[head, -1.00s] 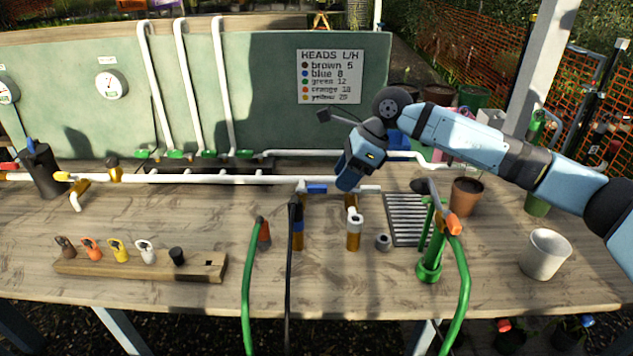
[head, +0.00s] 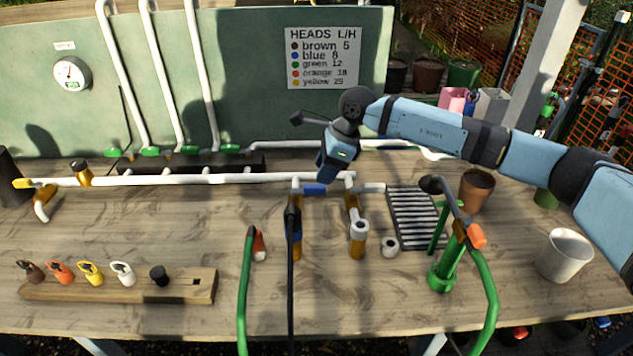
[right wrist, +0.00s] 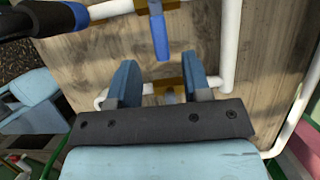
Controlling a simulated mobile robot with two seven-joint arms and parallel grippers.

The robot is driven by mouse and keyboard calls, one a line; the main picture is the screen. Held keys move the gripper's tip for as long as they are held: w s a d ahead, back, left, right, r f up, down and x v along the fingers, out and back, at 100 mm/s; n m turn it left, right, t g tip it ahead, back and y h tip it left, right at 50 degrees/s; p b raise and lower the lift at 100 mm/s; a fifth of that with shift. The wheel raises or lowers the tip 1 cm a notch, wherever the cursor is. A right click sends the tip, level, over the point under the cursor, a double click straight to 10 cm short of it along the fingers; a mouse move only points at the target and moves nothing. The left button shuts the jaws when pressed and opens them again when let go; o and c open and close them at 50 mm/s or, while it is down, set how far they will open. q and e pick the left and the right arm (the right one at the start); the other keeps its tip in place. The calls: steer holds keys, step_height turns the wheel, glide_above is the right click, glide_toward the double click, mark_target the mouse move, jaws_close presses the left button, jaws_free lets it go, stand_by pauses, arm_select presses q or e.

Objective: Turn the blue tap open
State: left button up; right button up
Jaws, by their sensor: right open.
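The blue tap handle (head: 315,189) lies along the white pipe (head: 225,179) in the middle of the bench. In the right wrist view the blue lever (right wrist: 159,36) runs lengthwise between the lines of my two fingers, beyond their tips. My right gripper (head: 326,176) hangs just above the pipe, close to the handle's right end. I cannot tell whether a finger touches the lever. My left gripper is out of view.
A green stand (head: 442,276) and drain grid (head: 416,218) lie right. A wooden block with coloured heads (head: 180,288) is front left.

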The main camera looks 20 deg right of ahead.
mark_target(315, 186)
steer(key=x, duration=0.5)
jaws_close()
